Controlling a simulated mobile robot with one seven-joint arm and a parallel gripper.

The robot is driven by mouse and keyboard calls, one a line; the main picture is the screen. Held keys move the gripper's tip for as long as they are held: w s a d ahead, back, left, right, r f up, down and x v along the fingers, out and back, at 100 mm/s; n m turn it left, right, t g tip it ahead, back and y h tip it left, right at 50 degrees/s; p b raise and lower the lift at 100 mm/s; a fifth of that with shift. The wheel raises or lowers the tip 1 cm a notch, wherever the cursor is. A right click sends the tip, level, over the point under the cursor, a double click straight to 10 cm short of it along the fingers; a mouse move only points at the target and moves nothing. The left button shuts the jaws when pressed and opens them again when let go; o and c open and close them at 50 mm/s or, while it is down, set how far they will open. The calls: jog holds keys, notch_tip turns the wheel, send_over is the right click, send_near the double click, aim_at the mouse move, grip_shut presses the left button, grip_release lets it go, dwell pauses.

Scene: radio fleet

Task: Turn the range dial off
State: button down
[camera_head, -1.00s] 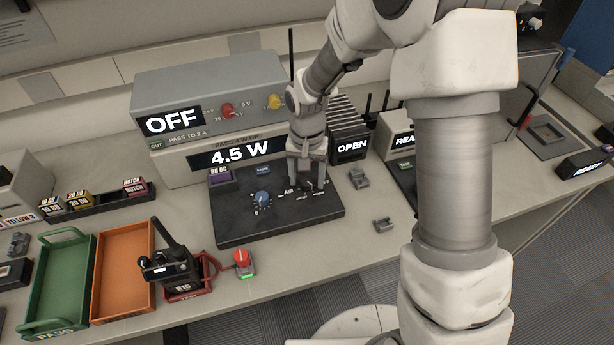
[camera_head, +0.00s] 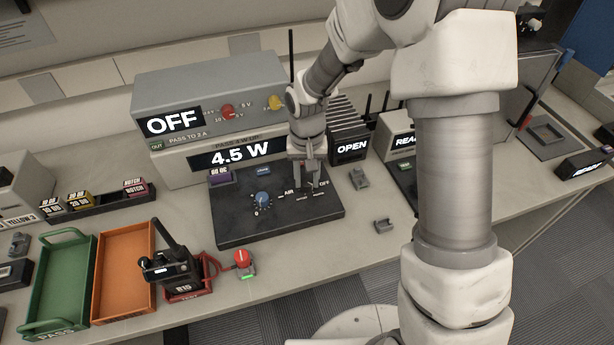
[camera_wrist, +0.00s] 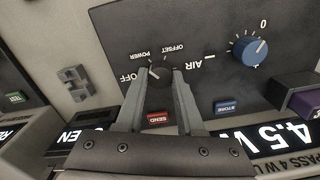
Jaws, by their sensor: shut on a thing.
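The range dial (camera_wrist: 159,73) is a small black knob on the black panel (camera_head: 235,228), ringed by the labels OFF, POWER, OFFSET and AIR. My gripper (camera_wrist: 160,76) points down at it, one finger on each side, shut on the knob. A small light mark shows on the knob's OFF side in the wrist view, but its exact setting is hard to tell.
A blue knob (camera_head: 262,198) and a purple block (camera_head: 220,177) share the panel. A meter reading 4.5 W (camera_head: 185,163) and a power supply reading OFF (camera_head: 215,90) stand behind. Orange (camera_head: 126,232) and green (camera_head: 88,290) trays and a radio (camera_head: 165,265) are to the left.

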aim_at(307, 182)
jog(key=n+p, duration=0.1)
jog(key=n, duration=0.4)
jog(key=shift+r, duration=0.1)
jog(key=shift+n+p, duration=0.65)
jog(key=shift+n, duration=1.85)
jog(key=c, duration=0.5)
grip_release()
notch_tip(307, 182, up, 17)
jog(key=shift+r+p, duration=0.15)
jog(key=shift+p, duration=1.05)
